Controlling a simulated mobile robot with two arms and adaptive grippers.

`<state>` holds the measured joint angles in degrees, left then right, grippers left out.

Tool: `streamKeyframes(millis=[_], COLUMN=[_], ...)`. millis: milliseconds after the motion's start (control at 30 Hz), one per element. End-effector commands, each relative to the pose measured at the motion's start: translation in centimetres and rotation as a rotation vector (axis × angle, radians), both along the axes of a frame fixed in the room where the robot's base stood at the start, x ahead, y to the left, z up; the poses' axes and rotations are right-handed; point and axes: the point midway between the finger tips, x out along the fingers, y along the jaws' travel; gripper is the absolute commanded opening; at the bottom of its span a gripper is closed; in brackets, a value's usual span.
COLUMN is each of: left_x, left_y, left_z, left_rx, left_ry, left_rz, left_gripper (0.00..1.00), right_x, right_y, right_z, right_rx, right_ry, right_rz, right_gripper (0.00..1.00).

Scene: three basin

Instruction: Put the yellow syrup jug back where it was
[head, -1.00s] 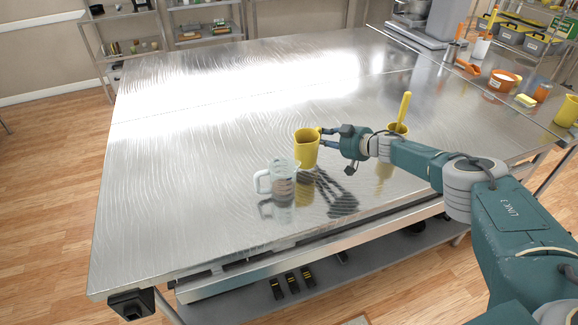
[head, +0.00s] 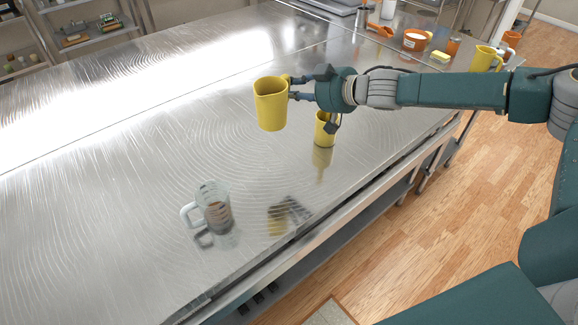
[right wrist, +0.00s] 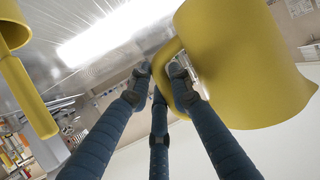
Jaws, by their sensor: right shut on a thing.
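My right gripper (head: 291,88) is shut on the handle of a yellow jug (head: 270,107). It holds the jug roughly upright, in the air above the steel table (head: 120,190). In the right wrist view the jug (right wrist: 245,65) fills the upper right, with the fingers (right wrist: 165,72) closed at its handle. Another yellow container (head: 324,133) stands on the table just right of the held jug and partly behind my gripper. In the right wrist view it shows at the left edge with a yellow handle-like piece (right wrist: 30,100). My left gripper is out of view.
A clear measuring jug (head: 213,207) with a pale handle stands near the table's front edge. At the back right are an orange-and-white tub (head: 417,40), a yellow sponge (head: 441,57) and a further yellow jug (head: 485,58). The left and middle of the table are clear.

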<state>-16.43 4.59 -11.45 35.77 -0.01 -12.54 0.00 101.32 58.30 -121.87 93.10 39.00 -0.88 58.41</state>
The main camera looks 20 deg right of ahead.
Motion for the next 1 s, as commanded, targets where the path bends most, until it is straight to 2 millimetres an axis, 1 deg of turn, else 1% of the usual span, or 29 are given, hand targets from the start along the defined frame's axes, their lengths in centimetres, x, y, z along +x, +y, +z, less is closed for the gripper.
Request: streamKeyframes(millis=[33,100,167,200,433,600,700,767,867,1000], left_x=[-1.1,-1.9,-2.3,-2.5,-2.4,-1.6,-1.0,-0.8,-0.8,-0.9], left_y=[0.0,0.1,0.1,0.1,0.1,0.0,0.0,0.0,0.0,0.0], left_z=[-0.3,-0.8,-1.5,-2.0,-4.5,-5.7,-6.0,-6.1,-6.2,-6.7], left_rx=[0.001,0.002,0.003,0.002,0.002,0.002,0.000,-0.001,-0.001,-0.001], left_ry=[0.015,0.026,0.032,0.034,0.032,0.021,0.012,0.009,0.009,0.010], left_rz=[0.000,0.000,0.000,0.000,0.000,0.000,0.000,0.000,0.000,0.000], left_gripper=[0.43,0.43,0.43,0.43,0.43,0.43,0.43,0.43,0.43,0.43], right_x=[-0.3,-0.5,-0.6,-0.6,-0.6,-0.5,-0.5,-0.4,-0.4,-0.5], right_y=[0.2,0.3,0.3,0.2,0.3,0.3,0.3,0.3,0.3,0.4], right_z=[-0.3,-1.4,-2.8,-3.8,-9.8,-13.6,-15.1,-15.6,-16.1,-18.0], right_rx=[0.003,0.002,0.001,0.003,0.002,0.003,0.002,0.002,0.002,0.003], right_ry=[0.001,0.003,0.004,0.005,0.005,0.003,0.001,0.000,-0.001,0.002], right_rz=[0.003,0.003,0.002,0.001,0.002,0.004,0.002,0.002,0.003,0.003], right_gripper=[0.00,0.00,0.00,0.00,0.00,0.00,0.00,0.00,0.00,0.00])
